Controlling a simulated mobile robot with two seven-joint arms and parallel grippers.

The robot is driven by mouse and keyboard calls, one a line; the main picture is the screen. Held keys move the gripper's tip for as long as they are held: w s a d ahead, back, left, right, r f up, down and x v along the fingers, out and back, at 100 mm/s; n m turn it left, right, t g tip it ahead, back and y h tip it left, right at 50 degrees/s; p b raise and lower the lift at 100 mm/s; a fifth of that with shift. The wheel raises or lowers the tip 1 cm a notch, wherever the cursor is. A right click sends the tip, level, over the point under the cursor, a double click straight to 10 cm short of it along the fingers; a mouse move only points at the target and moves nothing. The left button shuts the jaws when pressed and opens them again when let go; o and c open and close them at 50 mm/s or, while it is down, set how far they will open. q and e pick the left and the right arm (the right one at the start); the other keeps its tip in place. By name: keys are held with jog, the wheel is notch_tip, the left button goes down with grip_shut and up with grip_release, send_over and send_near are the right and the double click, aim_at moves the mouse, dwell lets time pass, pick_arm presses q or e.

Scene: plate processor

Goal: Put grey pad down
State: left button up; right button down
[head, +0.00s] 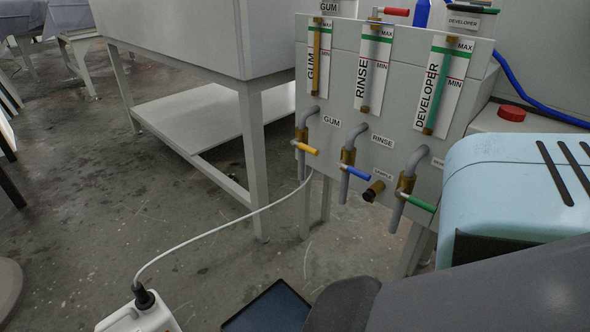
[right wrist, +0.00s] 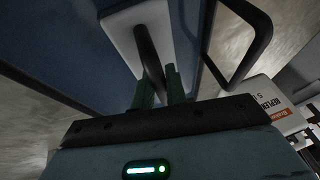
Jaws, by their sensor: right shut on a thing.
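In the right wrist view, my right gripper (right wrist: 158,88) has green fingers shut on the black handle (right wrist: 148,50) of the pale grey pad (right wrist: 122,28). The pad lies close against a dark blue surface (right wrist: 70,50); I cannot tell whether it touches it. The pad and right gripper do not show in the head view. My left gripper is in neither view.
A dark blue tray-like surface (head: 268,308) shows at the bottom of the head view. A white jug (head: 140,315) with a hose stands left of it. The grey valve panel (head: 400,110) is ahead.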

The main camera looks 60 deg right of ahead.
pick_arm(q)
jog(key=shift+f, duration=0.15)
pick_arm(e)
jog(key=shift+f, duration=0.2)
jog(key=c, duration=1.4)
grip_release()
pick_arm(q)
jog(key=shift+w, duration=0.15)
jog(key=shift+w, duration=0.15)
pick_arm(e)
jog(key=shift+r, duration=0.15)
